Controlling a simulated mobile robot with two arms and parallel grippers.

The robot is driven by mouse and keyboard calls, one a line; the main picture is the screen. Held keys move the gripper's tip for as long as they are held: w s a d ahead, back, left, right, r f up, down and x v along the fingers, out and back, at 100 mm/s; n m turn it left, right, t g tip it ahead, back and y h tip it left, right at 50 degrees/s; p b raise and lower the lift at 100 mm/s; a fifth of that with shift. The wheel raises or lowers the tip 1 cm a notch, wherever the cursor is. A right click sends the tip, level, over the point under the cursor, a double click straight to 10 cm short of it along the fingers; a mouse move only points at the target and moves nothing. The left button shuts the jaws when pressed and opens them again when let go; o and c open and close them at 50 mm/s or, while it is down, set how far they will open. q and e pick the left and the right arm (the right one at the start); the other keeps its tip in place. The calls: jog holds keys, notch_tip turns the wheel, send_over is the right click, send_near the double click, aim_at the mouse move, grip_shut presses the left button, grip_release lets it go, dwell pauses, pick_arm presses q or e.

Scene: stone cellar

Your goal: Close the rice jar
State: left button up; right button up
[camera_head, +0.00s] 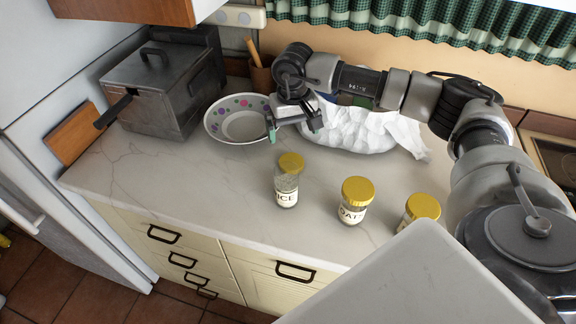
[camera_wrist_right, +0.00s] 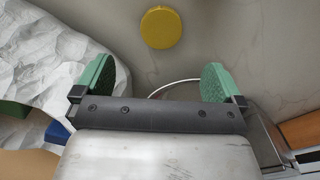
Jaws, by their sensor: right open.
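The rice jar (camera_head: 286,185) is a clear glass jar labelled "ICE" in the visible part, upright on the pale counter. Its gold lid (camera_head: 291,163) sits over its mouth; I cannot tell whether it is fully seated. My right gripper (camera_head: 294,131) is open and empty, above and behind the jar, apart from it. In the right wrist view, the green-padded fingers of my right gripper (camera_wrist_right: 156,82) are spread, and a round gold lid (camera_wrist_right: 160,27) shows beyond them, not between them. My left gripper is not in view.
An oats jar (camera_head: 354,202) and another gold-lidded jar (camera_head: 421,209) stand to the right. A dotted bowl (camera_head: 222,126), a grey metal appliance (camera_head: 160,90) and crumpled white material (camera_head: 372,132) are behind. The counter left of the rice jar (camera_head: 170,175) is clear.

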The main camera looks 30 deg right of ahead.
jog(key=p, duration=0.1)
send_over(292, 160)
jog(key=s, duration=0.1)
jog(key=shift+a+f, duration=0.2)
jog(key=shift+f, duration=2.5)
jog(key=shift+p, duration=0.3)
jog(key=shift+f+p, duration=0.3)
notch_tip(292, 160, down, 4)
jog(key=shift+w+r+p, duration=0.1)
jog(key=shift+r+p, duration=0.05)
jog(key=shift+p, duration=0.65)
jog(key=shift+f, duration=0.45)
